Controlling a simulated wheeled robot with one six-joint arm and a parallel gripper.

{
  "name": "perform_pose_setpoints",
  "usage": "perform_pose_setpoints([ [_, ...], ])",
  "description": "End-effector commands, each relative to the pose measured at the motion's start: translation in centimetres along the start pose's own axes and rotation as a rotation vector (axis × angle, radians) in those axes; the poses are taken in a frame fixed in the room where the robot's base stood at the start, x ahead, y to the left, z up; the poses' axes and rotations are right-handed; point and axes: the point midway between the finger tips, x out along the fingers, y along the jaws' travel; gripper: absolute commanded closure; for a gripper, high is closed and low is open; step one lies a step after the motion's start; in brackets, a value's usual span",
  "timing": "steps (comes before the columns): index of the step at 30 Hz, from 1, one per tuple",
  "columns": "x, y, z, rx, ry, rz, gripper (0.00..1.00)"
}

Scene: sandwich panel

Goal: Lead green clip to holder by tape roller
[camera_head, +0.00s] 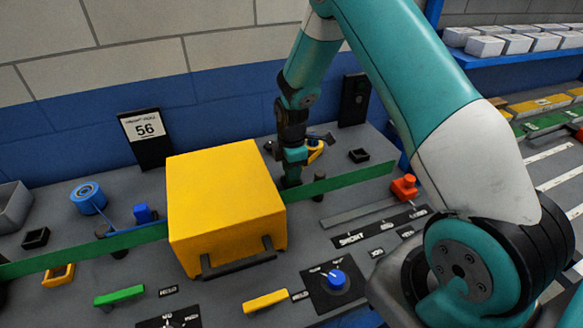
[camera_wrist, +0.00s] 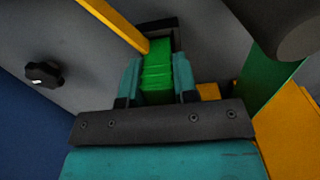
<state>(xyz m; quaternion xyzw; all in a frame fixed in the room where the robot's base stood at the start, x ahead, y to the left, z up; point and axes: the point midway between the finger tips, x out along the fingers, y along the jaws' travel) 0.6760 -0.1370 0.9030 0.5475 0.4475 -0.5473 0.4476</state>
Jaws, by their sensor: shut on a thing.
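My gripper (camera_wrist: 158,80) is shut on a green clip (camera_wrist: 158,70), which shows between the teal fingers in the wrist view. In the head view my gripper (camera_head: 292,178) points down behind the right side of the yellow box, low over the panel, and the clip cannot be made out there. A dark bracket-like edge shows just beyond the clip in the wrist view; I cannot tell whether they touch. The blue tape roller (camera_head: 87,197) is at the far left of the head view. A small black square holder (camera_head: 35,238) lies in front of it, apart from my gripper.
The large yellow box (camera_head: 225,205) stands between my gripper and the tape roller. A long green strip (camera_head: 340,180) runs across the panel on both sides of it. A sign marked 56 (camera_head: 146,135) stands behind. A red knob (camera_head: 404,187) is at the right.

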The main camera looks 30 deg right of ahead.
Motion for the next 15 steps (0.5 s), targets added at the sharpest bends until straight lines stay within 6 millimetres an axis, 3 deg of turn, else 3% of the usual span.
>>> perform_pose_setpoints([
  [6, 1.25, -0.01, 0.0, 0.0, 0.0, 0.0, 0.97],
  [14, 1.31, 0.0, 0.0, 0.0, 0.0, 0.0, 0.97],
  [15, 1.3, 0.0, 0.0, 0.0, 0.0, 0.0, 0.7],
])
